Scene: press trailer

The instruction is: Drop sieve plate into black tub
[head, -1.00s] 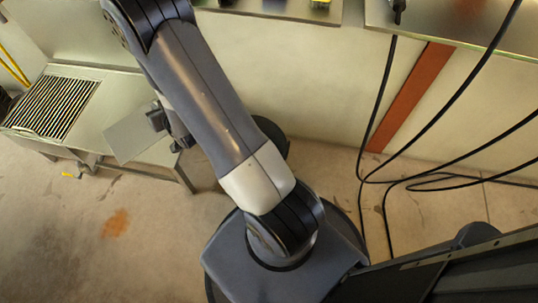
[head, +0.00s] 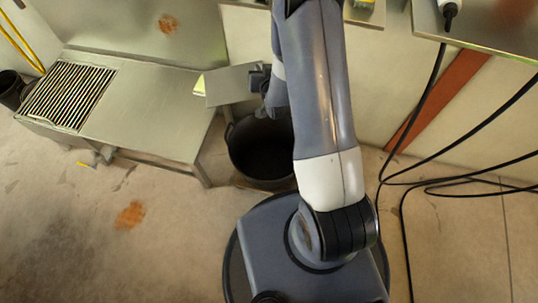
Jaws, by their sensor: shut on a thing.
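The sieve plate (head: 229,85) is a flat, grey, rectangular sheet in the head view, held out to the left of my gripper. My gripper (head: 259,77) is shut on its right edge, partly hidden behind my arm. The black tub (head: 263,153) stands on the floor below, right of the metal bench. Its dark inside is open to view, and its right side is hidden by my arm. The plate appears above and a little left of the tub's far rim, apart from it.
A metal bench (head: 150,113) with a striped grate (head: 68,94) stands at the left. A dark bucket (head: 11,90) is at its far left end. Black cables (head: 425,105) hang at the right from a metal shelf (head: 490,25).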

